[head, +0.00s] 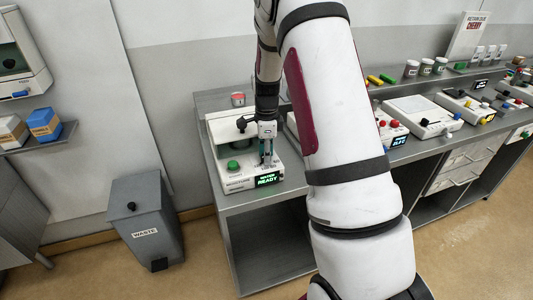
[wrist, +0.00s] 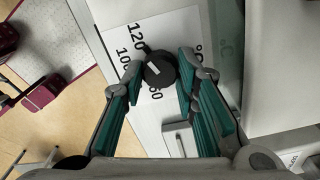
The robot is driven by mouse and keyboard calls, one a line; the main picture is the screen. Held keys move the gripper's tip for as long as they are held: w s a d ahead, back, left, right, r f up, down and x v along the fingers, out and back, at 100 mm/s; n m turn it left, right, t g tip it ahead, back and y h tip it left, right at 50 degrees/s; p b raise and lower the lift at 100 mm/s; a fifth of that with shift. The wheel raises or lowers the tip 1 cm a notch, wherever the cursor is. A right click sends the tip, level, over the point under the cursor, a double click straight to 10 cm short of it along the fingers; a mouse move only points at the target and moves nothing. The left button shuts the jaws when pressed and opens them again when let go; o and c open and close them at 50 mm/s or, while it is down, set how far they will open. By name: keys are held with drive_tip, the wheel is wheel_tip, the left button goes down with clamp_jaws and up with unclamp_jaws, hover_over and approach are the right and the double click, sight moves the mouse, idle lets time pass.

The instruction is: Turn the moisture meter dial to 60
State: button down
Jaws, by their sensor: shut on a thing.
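The moisture meter (head: 237,184) is a white bench unit with a green lit display (head: 267,179) whose lower line reads "READY". Its dial (wrist: 159,69) is a round black knob with a white pointer mark, seen in the wrist view. Printed numbers surround the dial; "120" and "100" show on its left, and a number ending in 0 is partly covered below it. I cannot tell exactly which number the pointer meets. My gripper (wrist: 160,78) is shut on the dial, with a teal finger on each side. It also shows in the head view (head: 267,160), pointing down at the unit.
A green button (head: 233,165) and a black knob (head: 241,123) are on the same unit. More instruments (head: 420,115) line the bench on the right, beyond my arm. A grey waste bin (head: 146,220) stands on the floor at left. Boxes (head: 43,124) sit on a shelf.

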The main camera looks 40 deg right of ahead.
drive_tip(key=shift+n, duration=0.3)
drive_tip(key=n, duration=0.3)
drive_tip(key=shift+b, duration=0.4)
drive_tip(key=n, duration=0.3)
drive_tip(key=shift+w+n, duration=0.1)
drive_tip(key=shift+n, duration=0.3)
drive_tip(key=n, duration=0.3)
drive_tip(key=shift+n+b, duration=0.3)
drive_tip(key=n, duration=0.3)
drive_tip(key=shift+n, duration=0.3)
drive_tip(key=n, duration=0.6)
drive_tip(key=shift+p, duration=0.35)
drive_tip(key=n+p, duration=0.1)
drive_tip(key=n, duration=0.5)
drive_tip(key=shift+w+a, duration=0.1)
drive_tip(key=shift+a, duration=0.05)
